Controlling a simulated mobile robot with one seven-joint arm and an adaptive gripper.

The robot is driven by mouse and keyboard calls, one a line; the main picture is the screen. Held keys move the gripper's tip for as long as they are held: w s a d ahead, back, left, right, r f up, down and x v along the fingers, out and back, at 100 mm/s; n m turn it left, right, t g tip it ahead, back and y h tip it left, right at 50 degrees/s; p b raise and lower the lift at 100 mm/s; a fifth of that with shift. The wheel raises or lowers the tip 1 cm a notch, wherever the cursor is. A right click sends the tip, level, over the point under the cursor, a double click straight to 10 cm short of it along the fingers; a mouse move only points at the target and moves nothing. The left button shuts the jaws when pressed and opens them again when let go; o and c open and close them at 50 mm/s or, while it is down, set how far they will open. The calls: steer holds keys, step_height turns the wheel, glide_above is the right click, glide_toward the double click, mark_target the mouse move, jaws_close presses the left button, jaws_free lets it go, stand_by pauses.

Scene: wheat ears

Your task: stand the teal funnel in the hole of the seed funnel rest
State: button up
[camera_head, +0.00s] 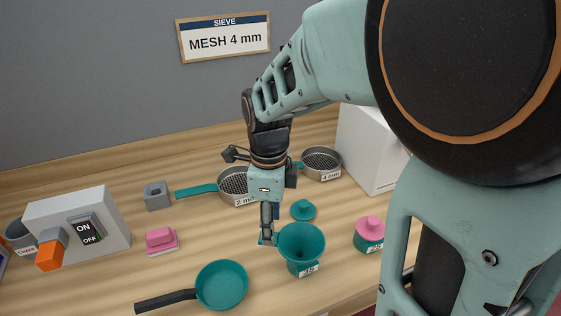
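The teal funnel (302,238) shows as a wide, flared teal rim, with its mouth facing up.
A teal pan (221,286) lies in front, and a pink block (161,240) left of centre. Sieves (321,163) stand behind. A switch box (77,228) is at left.

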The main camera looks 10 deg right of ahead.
mark_target(292, 251)
step_height(292, 251, down, 5)
steer(key=shift+s+a+f, duration=0.1)
steer(key=shift+s+f, duration=0.05)
steer(key=c, duration=1.2)
steer(key=shift+o, duration=0.2)
steer(key=shift+r, duration=0.2)
